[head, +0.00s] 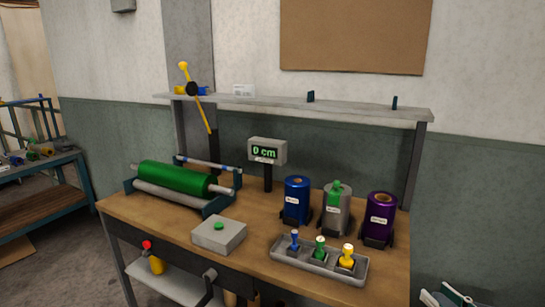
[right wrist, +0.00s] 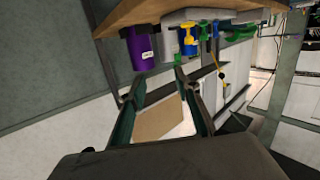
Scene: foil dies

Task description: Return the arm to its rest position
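My right gripper (head: 447,296) shows at the bottom right corner of the head view, right of the workbench. In the right wrist view its two dark green fingers (right wrist: 160,76) stand apart with nothing between them. The bench and its items appear upside down beyond the fingertips there, with the purple canister (right wrist: 142,48) closest. The gripper appears clear of the bench. My left gripper is in neither view.
The wooden workbench (head: 180,223) holds a green roller (head: 173,178), a button box (head: 219,235), a display reading 0 cm (head: 266,151), blue (head: 297,207), grey (head: 327,222) and purple (head: 379,228) canisters, and a tray (head: 285,262) of three stamps. A shelf (head: 360,108) stands behind.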

